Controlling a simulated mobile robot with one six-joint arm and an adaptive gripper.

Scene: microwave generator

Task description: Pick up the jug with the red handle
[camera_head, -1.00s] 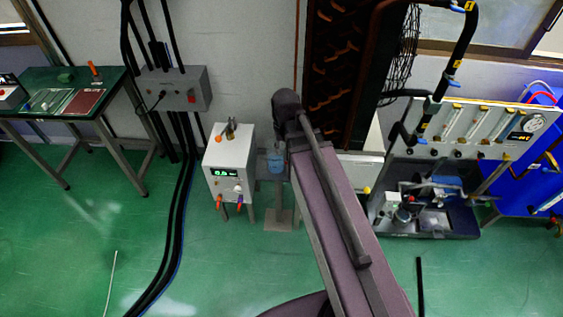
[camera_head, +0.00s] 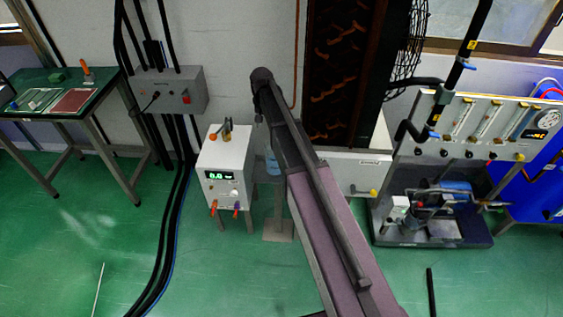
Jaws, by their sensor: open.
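No jug with a red handle can be made out. A small bluish container (camera_head: 272,163) stands low on a stand against the wall, partly hidden by my arm; I cannot tell whether it is a jug or has a handle. My arm rises from the bottom right to a dark joint in the middle of the view. My gripper cannot be made out beyond that joint.
A white box with a green display (camera_head: 226,168) stands left of the stand. A green table (camera_head: 90,108) with flat panels is at the far left. Thick black cables (camera_head: 178,222) run down to the floor. A flow-meter panel (camera_head: 482,120) stands right.

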